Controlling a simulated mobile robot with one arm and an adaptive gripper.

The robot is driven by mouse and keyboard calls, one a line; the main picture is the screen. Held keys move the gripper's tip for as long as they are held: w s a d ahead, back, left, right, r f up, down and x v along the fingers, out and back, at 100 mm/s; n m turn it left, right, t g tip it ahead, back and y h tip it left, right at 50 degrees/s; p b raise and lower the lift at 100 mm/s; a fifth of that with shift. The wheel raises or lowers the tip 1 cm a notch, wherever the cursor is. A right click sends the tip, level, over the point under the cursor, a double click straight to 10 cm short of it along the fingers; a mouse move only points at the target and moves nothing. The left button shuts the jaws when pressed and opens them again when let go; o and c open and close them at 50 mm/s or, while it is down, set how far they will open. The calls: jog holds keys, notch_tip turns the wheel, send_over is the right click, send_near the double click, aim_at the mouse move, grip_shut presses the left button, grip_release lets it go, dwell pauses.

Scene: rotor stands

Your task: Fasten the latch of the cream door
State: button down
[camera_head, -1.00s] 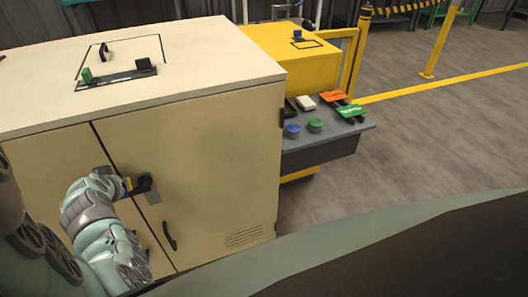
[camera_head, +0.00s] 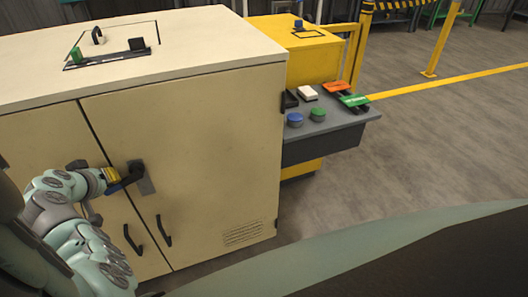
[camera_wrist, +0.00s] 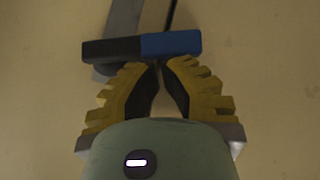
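The cream door (camera_head: 190,130) is the right front door of a cream cabinet and looks flush with the left one. A grey latch plate (camera_head: 146,178) sits on it by the seam. The latch handle has a black part (camera_head: 134,172) at the plate and a blue end (camera_head: 114,187). In the wrist view the handle (camera_wrist: 141,47) lies across the door seam, its blue end (camera_wrist: 170,44) beyond it. My gripper (camera_wrist: 160,65), with yellow, black-padded fingers, is shut, its tips together at the handle's edge, not around it. In the head view my gripper (camera_head: 112,176) is left of the plate.
Black pull handles (camera_head: 163,230) are lower on the doors. A grey shelf (camera_head: 325,125) with blue and green buttons juts out right of the cabinet, before a yellow box (camera_head: 265,50). The floor (camera_head: 450,130) on the right is clear.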

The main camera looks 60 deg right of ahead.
aim_at(110, 189)
jog(key=f+n+h+b, duration=0.1)
jog(key=b, duration=0.1)
jog(key=f+g+h+b, duration=0.1)
jog(key=f+b, duration=0.1)
jog(key=b, duration=0.1)
jog(key=shift+w+a+f+n+h, duration=0.1)
jog(key=shift+a+n+h, duration=0.1)
jog(key=shift+n+h, duration=0.2)
jog(key=f+h+b, duration=0.1)
jog(key=b, duration=0.1)
jog(key=n+h+b, duration=0.1)
jog(key=b, duration=0.1)
jog(key=f+n+g+h+b, duration=0.1)
jog(key=b, duration=0.1)
jog(key=shift+s+d+f+b, duration=0.3)
jog(key=shift+d, duration=0.1)
jog(key=n+h+b, duration=0.1)
jog(key=b, duration=0.1)
jog(key=d+f+n+h+b, duration=0.1)
jog(key=b, duration=0.1)
jog(key=shift+s+d+f+h, duration=0.1)
jog(key=shift+s+f+h, duration=0.2)
jog(key=shift+s, duration=0.1)
jog(key=shift+s+d+f+n+h+b, duration=0.15)
jog(key=shift+s+d+n+h+b, duration=0.15)
jog(key=shift+n+h+b, duration=0.45)
jog(key=shift+s+d+n+h+b, duration=0.1)
jog(key=shift+d+n+h+b, duration=0.2)
jog(key=shift+b, duration=0.25)
